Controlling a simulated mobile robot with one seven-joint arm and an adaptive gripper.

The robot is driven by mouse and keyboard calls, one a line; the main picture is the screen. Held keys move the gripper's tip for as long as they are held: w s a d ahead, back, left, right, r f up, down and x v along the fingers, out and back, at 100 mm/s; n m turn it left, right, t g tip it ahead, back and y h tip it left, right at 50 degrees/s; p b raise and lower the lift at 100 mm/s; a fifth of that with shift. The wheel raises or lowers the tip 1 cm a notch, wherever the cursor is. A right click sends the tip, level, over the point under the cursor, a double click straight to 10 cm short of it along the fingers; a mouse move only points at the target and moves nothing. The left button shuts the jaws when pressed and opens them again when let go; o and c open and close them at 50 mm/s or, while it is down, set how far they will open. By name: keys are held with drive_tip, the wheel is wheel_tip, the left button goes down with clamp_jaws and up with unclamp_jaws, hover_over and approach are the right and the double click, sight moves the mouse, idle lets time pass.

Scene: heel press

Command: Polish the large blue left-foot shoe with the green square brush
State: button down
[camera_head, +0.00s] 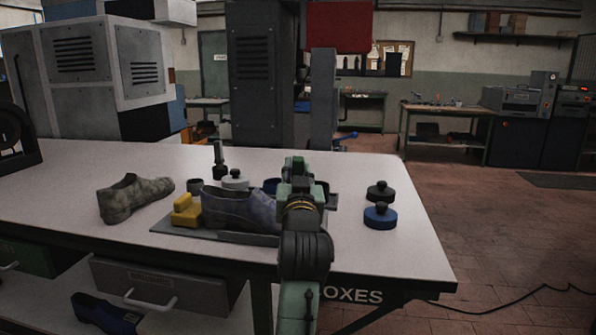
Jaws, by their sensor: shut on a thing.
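A blue shoe (238,206) lies on a grey tray (190,232) at the front middle of the white table. Its right end is hidden behind my arm. My gripper (297,170) is over the right end of the tray, beside or above the shoe; I cannot tell if they touch. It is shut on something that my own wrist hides. I cannot make out the green square brush for certain. A yellow brush (186,211) lies at the tray's left end, close to the shoe. A second blue shoe (104,314) is on the shelf below the table.
A grey shoe (134,197) stands at the left. Behind the tray are a dark upright thing (219,160), a white knobbed piece (235,180) and a small grey cup (195,186). A black knobbed piece (380,191) and a blue one (380,216) stand at the right, with clear tabletop around them.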

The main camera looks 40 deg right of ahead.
drive_tip(key=shift+s+a, duration=0.65)
drive_tip(key=shift+a, duration=0.1)
drive_tip(key=shift+d, duration=0.1)
drive_tip(key=shift+w+d+p, duration=0.35)
drive_tip(key=shift+w+d, duration=0.65)
drive_tip(key=shift+d, duration=0.1)
drive_tip(key=shift+s+a, duration=1.05)
drive_tip(key=shift+a, duration=0.15)
drive_tip(key=shift+w, duration=0.1)
